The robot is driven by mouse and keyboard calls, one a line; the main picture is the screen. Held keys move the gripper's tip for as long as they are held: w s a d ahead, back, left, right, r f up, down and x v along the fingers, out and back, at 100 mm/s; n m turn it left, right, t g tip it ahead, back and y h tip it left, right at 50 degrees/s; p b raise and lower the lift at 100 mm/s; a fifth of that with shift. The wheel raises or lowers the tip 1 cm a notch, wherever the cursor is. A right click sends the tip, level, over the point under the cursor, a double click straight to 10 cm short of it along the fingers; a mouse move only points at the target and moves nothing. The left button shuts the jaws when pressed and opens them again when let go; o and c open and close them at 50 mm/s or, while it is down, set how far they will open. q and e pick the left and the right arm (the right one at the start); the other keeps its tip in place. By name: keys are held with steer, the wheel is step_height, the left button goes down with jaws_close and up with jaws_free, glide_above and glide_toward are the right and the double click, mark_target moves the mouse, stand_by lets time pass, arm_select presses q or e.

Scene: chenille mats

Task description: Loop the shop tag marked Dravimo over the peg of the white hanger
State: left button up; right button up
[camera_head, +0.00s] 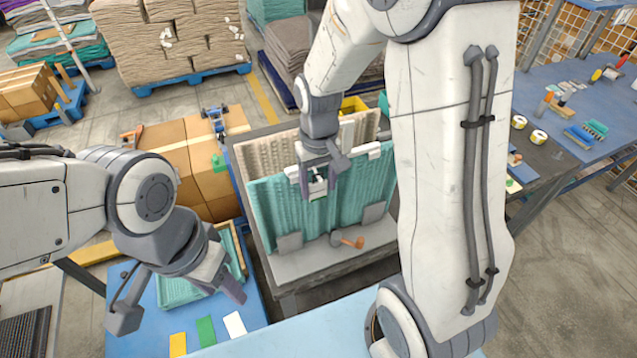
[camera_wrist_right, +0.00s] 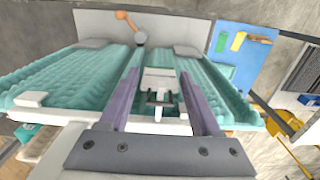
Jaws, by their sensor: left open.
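The white hanger (camera_head: 290,172) runs along the top of a teal chenille mat (camera_head: 276,212) on the grey stand. My right gripper (camera_head: 318,184) is at the middle of its top edge. In the right wrist view its purple fingers (camera_wrist_right: 160,88) flank a white block of the hanger (camera_wrist_right: 158,80), seemingly closed on it; a small dark upright part shows there. My left gripper (camera_head: 185,300) is open and empty above the blue table. A yellow tag (camera_head: 178,345), a green tag (camera_head: 206,331) and a white tag (camera_head: 234,324) lie on this table; their lettering is too small to read.
A cream mat (camera_head: 265,150) hangs behind the teal one. An orange-handled tool (camera_head: 350,242) lies on the stand's base. Cardboard boxes (camera_head: 175,150) stand behind; another blue workbench (camera_head: 560,90) is at right.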

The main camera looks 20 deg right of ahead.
steer(key=shift+o, duration=0.9)
step_height(320, 180, up, 10)
steer(key=shift+r+b, duration=0.25)
steer(key=shift+b, duration=0.95)
steer(key=s+a+f+n+b, duration=0.3)
steer(key=s+a+f, duration=0.3)
steer(key=s, duration=0.3)
steer(key=s+a+f+n+y+b, duration=0.1)
steer(key=s+a+f+n+b, duration=0.3)
steer(key=s, duration=0.6)
step_height(320, 180, down, 4)
steer(key=shift+s+a+r+b, duration=0.15)
steer(key=shift+s+a+b, duration=0.1)
steer(key=shift+a+b, duration=0.85)
steer(key=shift+a, duration=0.1)
